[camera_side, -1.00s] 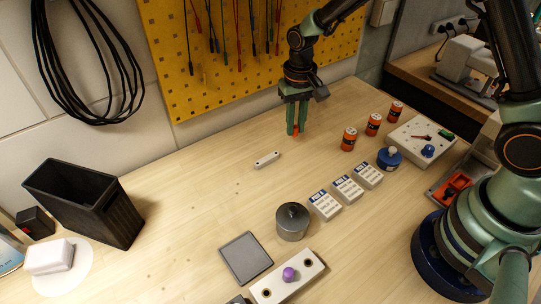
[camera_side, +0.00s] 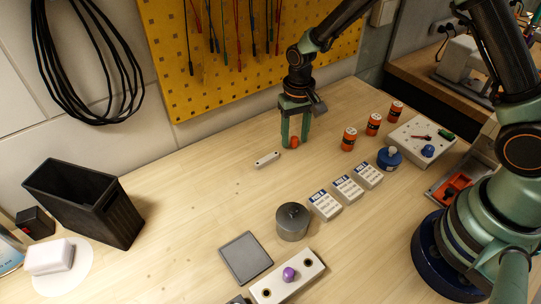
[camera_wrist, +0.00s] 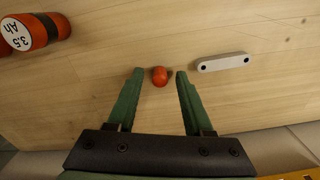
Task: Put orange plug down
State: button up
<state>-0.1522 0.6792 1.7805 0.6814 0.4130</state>
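The orange plug (camera_side: 294,142) stands on the wooden bench top, between the fingers of my gripper (camera_side: 294,140). In the wrist view the plug (camera_wrist: 159,76) is a small round orange-red piece with a visible gap to each green finger. My gripper (camera_wrist: 160,75) is open around it, and the fingers are low, near the bench. A purple plug (camera_side: 289,274) sits in a pale block (camera_side: 270,291) with dark holes on either side, at the front of the bench.
A small white bar (camera_side: 267,160) lies close by, left of my gripper in the side view. Orange batteries (camera_side: 349,139) stand to the right. White labelled boxes (camera_side: 325,205), a grey round pot (camera_side: 292,222) and a grey square plate (camera_side: 245,258) are nearer the front. The bench's left middle is clear.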

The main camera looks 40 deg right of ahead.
aim_at(295, 138)
notch_tip(295, 138, up, 12)
jog(key=s+d+r+n+t, duration=0.1)
jog(key=s+d+r+t, duration=0.1)
jog(key=s+r, duration=0.3)
jog(key=s+d+r+n+t, duration=0.2)
jog(key=s+r, duration=0.4)
jog(key=s, duration=0.3)
jog(key=shift+d+r+t, duration=0.15)
jog(key=shift+d+t, duration=0.65)
jog(key=shift+d, duration=0.45)
